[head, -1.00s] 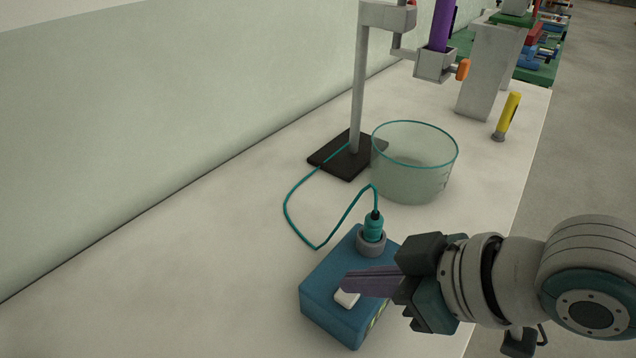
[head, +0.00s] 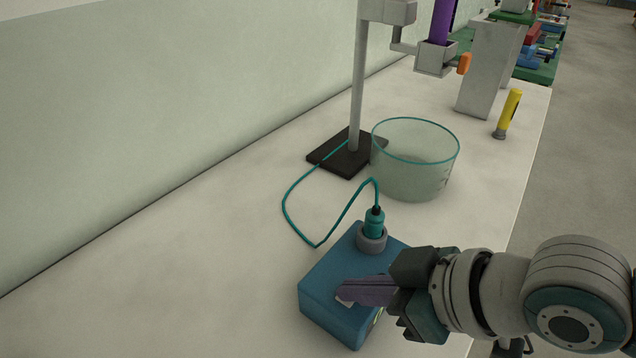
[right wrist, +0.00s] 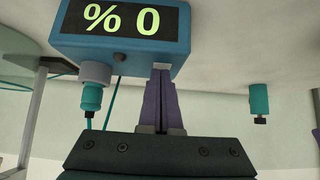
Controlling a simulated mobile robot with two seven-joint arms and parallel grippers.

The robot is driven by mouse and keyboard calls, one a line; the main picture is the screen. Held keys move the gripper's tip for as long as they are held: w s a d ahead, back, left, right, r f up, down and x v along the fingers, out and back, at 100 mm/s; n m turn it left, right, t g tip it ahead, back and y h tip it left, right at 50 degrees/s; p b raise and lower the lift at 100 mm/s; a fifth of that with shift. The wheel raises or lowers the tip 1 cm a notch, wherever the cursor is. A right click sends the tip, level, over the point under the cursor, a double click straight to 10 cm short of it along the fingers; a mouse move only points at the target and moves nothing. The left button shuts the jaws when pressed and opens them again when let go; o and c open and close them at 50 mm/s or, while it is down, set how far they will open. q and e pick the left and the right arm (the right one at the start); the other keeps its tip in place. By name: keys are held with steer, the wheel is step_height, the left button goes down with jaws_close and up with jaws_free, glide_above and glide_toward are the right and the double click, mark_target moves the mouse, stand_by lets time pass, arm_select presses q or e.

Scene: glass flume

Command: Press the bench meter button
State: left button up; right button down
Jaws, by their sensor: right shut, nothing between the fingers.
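The bench meter is a blue box (head: 335,270) on the bench, with a teal plug and cable (head: 374,222) in a grey socket on its top. Its pale button (head: 345,301) is mostly hidden behind the fingertips in the head view. My right gripper (head: 345,292) is shut and empty, its purple fingers at the button; I cannot tell how far the button is pressed. In the right wrist view the meter's dark display (right wrist: 138,20) reads "% 0", and the shut fingers (right wrist: 161,72) reach to the box beside the plug. My left gripper is not in view.
A glass beaker (head: 415,180) stands behind the meter, beside a stand with a dark base (head: 338,160). A yellow-handled tool (head: 508,112) stands near the right bench edge. The bench to the left of the meter is clear.

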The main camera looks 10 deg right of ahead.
step_height(320, 180, up, 5)
steer(key=p, duration=0.5)
steer(key=shift+s+f, duration=0.1)
steer(key=shift+s, duration=0.05)
steer(key=p+v, duration=0.1)
steer(key=v, duration=0.8)
steer(key=shift+s+d, duration=0.15)
steer(key=shift+d, duration=0.1)
